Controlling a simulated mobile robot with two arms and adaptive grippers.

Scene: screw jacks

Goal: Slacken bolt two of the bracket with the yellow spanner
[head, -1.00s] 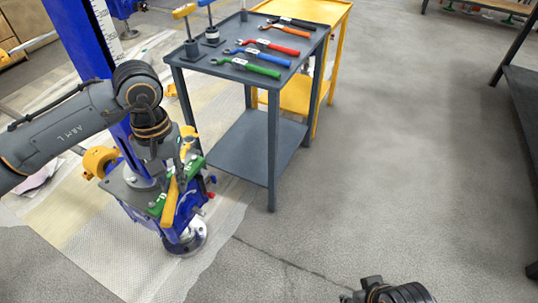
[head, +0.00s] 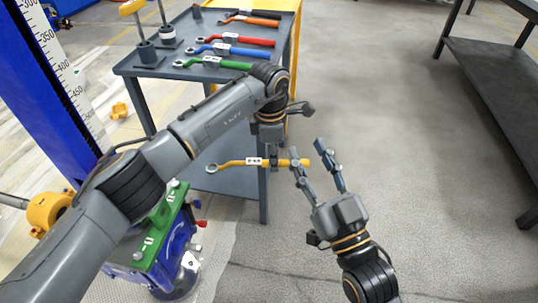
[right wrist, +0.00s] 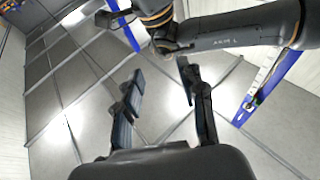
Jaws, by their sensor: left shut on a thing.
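My left gripper (head: 273,161) is shut on the handle of the yellow spanner (head: 236,163). The spanner is held level in the air in front of the grey cart, ring end to the left, with a white label on its handle. My right gripper (head: 314,147) is open and empty, its fingertips close to the handle's right end; I cannot tell if they touch. Its parted fingers also show in the right wrist view (right wrist: 158,88). The green bracket (head: 170,208) sits on the blue jack at lower left, partly hidden by my left arm. Its bolt numbers are unreadable.
The grey cart (head: 128,66) carries green (head: 226,64), blue (head: 236,51), red (head: 250,41) and other spanners. A yellow cart (head: 291,30) stands behind it. A dark bench (head: 490,90) is at the right. The floor between is clear.

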